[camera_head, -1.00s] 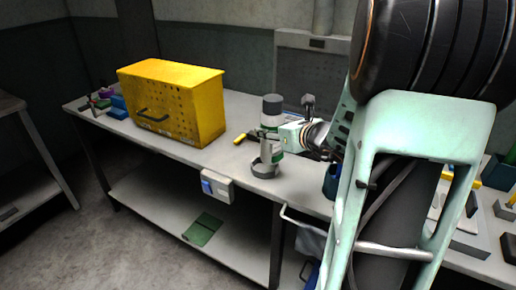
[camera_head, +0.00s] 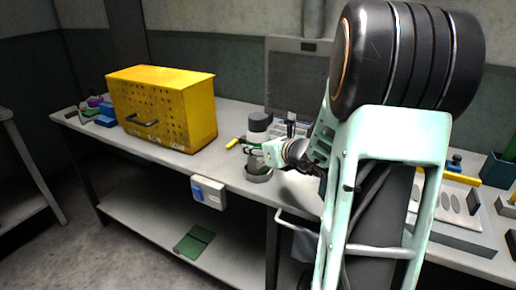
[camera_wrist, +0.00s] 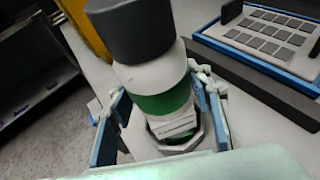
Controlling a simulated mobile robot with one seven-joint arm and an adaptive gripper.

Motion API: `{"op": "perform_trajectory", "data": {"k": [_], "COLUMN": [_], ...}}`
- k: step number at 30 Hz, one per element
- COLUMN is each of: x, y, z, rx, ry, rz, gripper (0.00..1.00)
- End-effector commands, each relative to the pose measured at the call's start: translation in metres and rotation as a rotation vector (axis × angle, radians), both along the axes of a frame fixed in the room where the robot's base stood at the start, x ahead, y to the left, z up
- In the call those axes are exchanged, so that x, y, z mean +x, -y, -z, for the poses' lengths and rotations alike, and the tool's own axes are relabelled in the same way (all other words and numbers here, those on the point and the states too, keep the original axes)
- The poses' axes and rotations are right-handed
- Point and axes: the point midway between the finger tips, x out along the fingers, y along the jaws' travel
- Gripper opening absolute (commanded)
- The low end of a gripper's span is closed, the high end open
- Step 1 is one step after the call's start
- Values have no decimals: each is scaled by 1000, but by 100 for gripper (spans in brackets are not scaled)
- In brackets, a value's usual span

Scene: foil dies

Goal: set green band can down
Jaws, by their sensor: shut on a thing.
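The green band can (camera_wrist: 160,85) is white with a dark grey cap and a green band. In the wrist view it stands between the blue-padded fingers of my gripper (camera_wrist: 160,118), which is shut on it. In the head view the can (camera_head: 257,134) is upright at the bench's front edge, partly hidden by my gripper (camera_head: 258,150). A grey ring-like holder (camera_head: 258,177) is right below. In the wrist view the can's lower end appears inside the angular rim of this holder (camera_wrist: 196,142). I cannot tell whether its base touches bottom.
A yellow perforated box (camera_head: 185,115) stands left on the bench (camera_head: 225,160). A yellow-handled tool (camera_head: 232,143) lies just left of the can. A grey panel (camera_head: 297,85) is behind. A blue-edged tray (camera_wrist: 255,35) lies nearby in the wrist view.

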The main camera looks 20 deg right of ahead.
Motion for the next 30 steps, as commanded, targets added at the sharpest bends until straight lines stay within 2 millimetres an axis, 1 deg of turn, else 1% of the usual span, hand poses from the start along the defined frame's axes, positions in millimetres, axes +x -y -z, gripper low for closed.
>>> {"op": "perform_trajectory", "data": {"k": [1,5,6,10,17,22,26,30], "x": [1,1,0,0,0,-2,-21,-49], "y": [0,0,0,0,0,1,4,7], "z": [-2,2,3,2,2,-3,-11,-24], "rx": [0,-1,0,0,0,0,-1,-2], "ry": [4,3,0,-1,-1,0,0,1], "rz": [0,0,0,0,0,1,3,3], "gripper": [6,6,49,63,63,63,63,63]}}
